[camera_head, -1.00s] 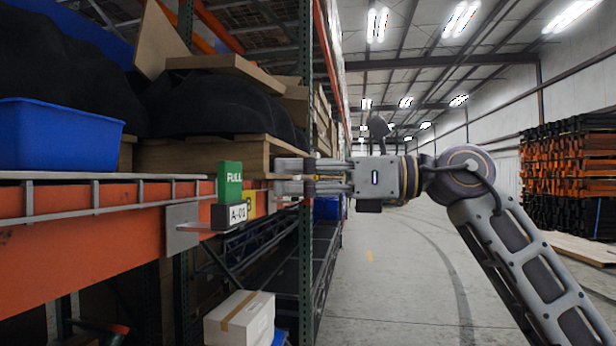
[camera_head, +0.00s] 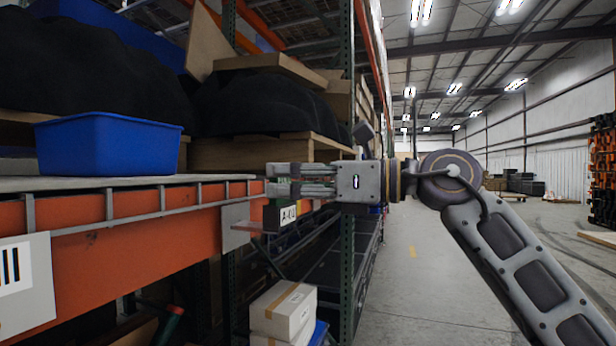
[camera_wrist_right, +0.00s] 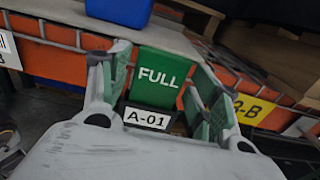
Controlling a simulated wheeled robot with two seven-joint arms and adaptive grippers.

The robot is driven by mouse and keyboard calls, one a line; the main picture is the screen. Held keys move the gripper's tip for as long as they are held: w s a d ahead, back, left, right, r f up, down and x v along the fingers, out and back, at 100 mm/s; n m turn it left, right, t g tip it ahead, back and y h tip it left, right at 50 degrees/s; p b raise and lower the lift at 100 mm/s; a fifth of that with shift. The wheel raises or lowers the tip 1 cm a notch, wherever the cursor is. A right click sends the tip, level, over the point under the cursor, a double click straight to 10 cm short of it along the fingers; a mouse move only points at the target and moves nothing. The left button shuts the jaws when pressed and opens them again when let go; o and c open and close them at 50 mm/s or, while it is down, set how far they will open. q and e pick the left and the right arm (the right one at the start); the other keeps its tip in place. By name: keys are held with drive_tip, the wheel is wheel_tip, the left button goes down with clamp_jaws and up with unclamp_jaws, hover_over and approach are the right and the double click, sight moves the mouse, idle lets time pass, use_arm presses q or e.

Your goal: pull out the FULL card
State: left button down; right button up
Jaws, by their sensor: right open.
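The green FULL card (camera_wrist_right: 160,76) stands upright in a dark holder with an A-01 label (camera_wrist_right: 147,118) in the right wrist view. My right gripper (camera_wrist_right: 160,90) is open, with one green-padded finger on each side of the card. Gaps show between the card and the fingers. In the head view my right gripper (camera_head: 272,180) reaches left at the shelf edge and hides most of the card. The A-01 holder (camera_head: 280,215) shows just below the fingers. My left gripper is not in view.
A blue tote (camera_head: 108,145) sits on the shelf behind the orange beam (camera_head: 130,240). A yellow label (camera_wrist_right: 255,110) is right of the holder in the wrist view. White boxes (camera_head: 283,312) lie below. The aisle (camera_head: 430,270) to the right is clear.

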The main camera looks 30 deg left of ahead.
drive_tip(key=shift+x, duration=1.1)
drive_tip(key=c, duration=0.9)
drive_tip(key=shift+c, duration=0.2)
drive_tip(key=shift+r+p, duration=2)
drive_tip(key=shift+r, duration=0.5)
drive_tip(key=shift+d, duration=0.15)
drive_tip(key=b+v, duration=0.2)
drive_tip(key=v, duration=0.7)
drive_tip(key=shift+d+b, duration=0.35)
drive_tip(key=shift+d, duration=0.05)
